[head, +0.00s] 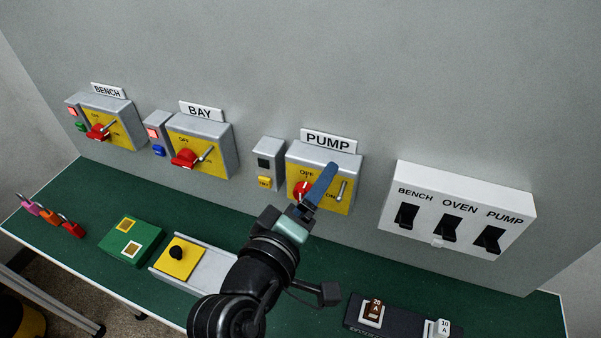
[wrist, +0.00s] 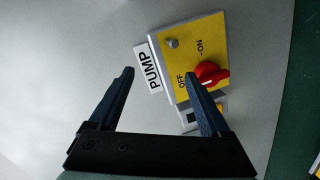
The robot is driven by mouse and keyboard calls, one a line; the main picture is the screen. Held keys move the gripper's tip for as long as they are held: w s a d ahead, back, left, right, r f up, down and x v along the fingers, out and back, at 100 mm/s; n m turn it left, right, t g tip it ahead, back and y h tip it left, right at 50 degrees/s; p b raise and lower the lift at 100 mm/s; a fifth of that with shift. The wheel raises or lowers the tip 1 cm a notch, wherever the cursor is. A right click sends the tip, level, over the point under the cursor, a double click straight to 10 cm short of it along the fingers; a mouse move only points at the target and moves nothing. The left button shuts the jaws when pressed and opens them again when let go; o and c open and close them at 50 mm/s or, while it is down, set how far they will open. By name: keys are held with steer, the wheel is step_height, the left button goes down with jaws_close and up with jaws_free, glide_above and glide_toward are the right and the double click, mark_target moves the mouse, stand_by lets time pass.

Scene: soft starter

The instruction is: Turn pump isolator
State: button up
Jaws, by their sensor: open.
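The pump isolator (head: 318,158) is a grey wall box with a yellow face, under a PUMP label (head: 328,142). Its red knob (head: 301,188) sits low on the face, partly behind my gripper in the head view; OFF and ON are marked beside it. The red knob (wrist: 209,75) shows whole in the wrist view, right of the right finger; I cannot tell which mark it points to. My gripper (head: 324,172) has blue fingers in front of the box. In the wrist view my gripper (wrist: 160,77) is open and empty, with the label between its fingers.
BENCH (head: 110,122) and BAY (head: 215,145) isolators are at left. A white panel (head: 455,190) with three black switches is at right. The green bench (head: 330,270) holds a green block (head: 132,242), a yellow-topped unit (head: 180,257), padlocks (head: 50,217) and a dark fuse tray (head: 400,322).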

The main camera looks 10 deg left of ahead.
mark_target(303, 196)
steer(key=s+a+f+n+t+p, duration=0.1)
steer(key=s+a+f+n, duration=0.25)
steer(key=n, duration=0.45)
steer(key=s+a+f+n+t+p, duration=0.1)
steer(key=s+a+f+n+p, duration=0.1)
steer(key=s+f+n, duration=0.45)
steer(key=w+d+r+n+p, duration=0.1)
steer(key=w+d+r+p, duration=0.1)
steer(key=w, duration=1.1)
steer(key=shift+d+r+y, duration=0.25)
steer(key=shift+d+y, duration=0.15)
steer(key=shift+d, duration=0.15)
jaws_close()
